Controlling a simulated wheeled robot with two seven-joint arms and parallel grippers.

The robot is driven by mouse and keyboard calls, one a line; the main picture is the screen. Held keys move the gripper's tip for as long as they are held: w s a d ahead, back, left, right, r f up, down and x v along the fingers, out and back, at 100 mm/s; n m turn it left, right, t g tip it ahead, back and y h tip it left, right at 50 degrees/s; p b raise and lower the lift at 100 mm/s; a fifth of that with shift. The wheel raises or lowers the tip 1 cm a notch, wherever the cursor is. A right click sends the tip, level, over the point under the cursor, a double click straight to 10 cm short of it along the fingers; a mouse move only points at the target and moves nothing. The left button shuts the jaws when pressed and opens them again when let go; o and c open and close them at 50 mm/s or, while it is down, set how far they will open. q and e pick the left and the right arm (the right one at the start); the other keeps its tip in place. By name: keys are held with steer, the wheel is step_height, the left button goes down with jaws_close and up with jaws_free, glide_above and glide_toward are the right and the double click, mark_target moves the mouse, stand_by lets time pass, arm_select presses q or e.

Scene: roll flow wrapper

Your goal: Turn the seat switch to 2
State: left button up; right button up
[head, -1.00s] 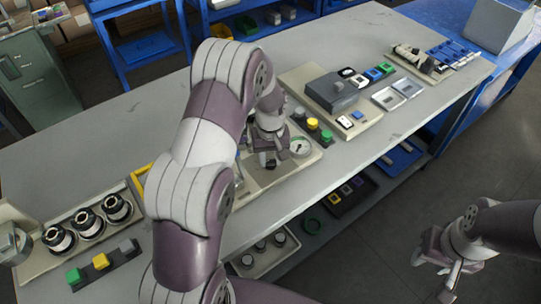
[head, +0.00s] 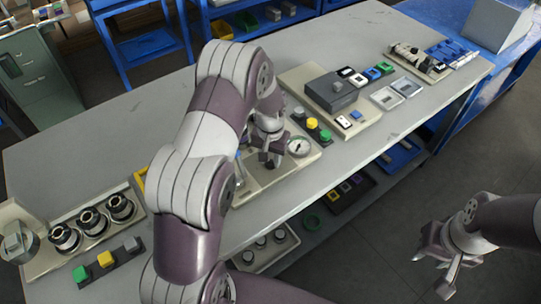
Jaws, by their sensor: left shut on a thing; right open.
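My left gripper (head: 270,158) is down at the beige station with the round gauge (head: 299,146), in the middle of the bench. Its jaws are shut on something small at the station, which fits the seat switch. The fingers hide that part, so its markings and the number it points to cannot be read. My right gripper (head: 434,272) is open and empty, hanging over the floor at the lower right, apart from the bench.
A station with a grey block (head: 331,92) and a row of yellow and green buttons (head: 313,123) stand right of my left gripper. Black-and-silver rollers (head: 92,222) stand at the left. My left arm covers the bench middle. The back left of the bench is clear.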

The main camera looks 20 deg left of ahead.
mark_target(271, 160)
arm_select(q)
steer(key=shift+w+r, duration=0.1)
steer(key=o, duration=1)
steer(key=shift+o, duration=0.2)
step_height(271, 160, up, 13)
steer(key=shift+f+b, duration=0.2)
steer(key=shift+b, duration=0.1)
